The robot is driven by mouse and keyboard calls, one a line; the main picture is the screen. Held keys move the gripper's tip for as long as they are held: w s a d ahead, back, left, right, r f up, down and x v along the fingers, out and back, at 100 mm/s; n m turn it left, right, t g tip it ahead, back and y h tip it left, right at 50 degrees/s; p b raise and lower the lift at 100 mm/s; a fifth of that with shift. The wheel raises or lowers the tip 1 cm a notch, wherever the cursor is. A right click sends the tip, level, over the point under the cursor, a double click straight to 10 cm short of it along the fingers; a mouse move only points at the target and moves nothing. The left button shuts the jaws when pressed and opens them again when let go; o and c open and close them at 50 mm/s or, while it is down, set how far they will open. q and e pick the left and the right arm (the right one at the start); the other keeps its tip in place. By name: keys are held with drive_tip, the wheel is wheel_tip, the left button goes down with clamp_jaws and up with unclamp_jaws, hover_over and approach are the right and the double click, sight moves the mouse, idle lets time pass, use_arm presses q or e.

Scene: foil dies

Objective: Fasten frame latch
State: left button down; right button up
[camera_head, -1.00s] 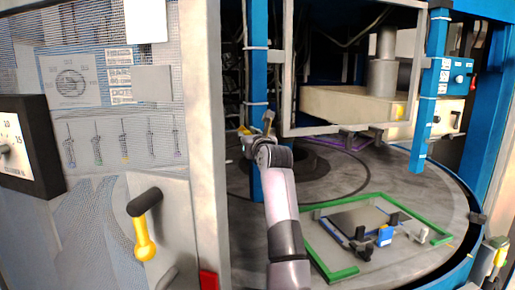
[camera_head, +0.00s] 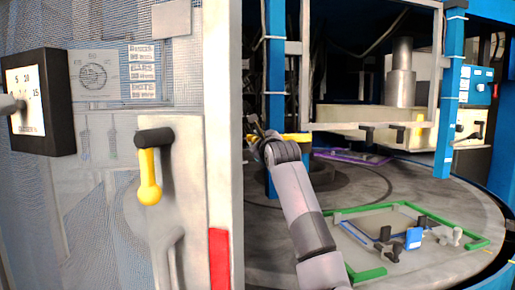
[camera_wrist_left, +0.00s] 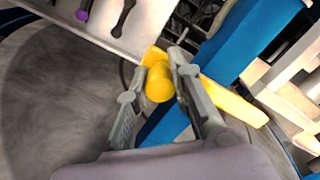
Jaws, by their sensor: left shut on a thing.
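A yellow latch handle (camera_wrist_left: 159,84) with a rounded end sits between the fingers of my left gripper (camera_wrist_left: 155,92) in the left wrist view. The gripper is shut on it. A flat yellow bar (camera_wrist_left: 236,104) extends to the right behind the fingers, beside a blue post (camera_wrist_left: 246,42). In the head view my left gripper (camera_head: 262,138) is small, at the blue post (camera_head: 275,90) by the lower corner of the grey metal frame (camera_head: 306,70). Some yellow (camera_head: 296,138) shows just right of it; the grip itself is mostly hidden there. My right gripper is not in view.
A round grey turntable (camera_head: 440,262) carries a green-edged fixture (camera_head: 368,273) with a blue block (camera_head: 413,238). A panel at left has a yellow-handled lever (camera_head: 149,180) and a black gauge (camera_head: 40,100). A beige beam (camera_head: 375,125) spans behind the frame.

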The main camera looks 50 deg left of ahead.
use_arm(q)
drive_tip(key=shift+f, duration=0.35)
drive_tip(key=c, duration=1.8)
unclamp_jaws()
drive_tip(key=shift+c, duration=0.2)
drive_tip(key=o, duration=0.4)
drive_tip(key=shift+r, duration=0.15)
drive_tip(key=shift+d, duration=0.1)
drive_tip(key=v, duration=1.2)
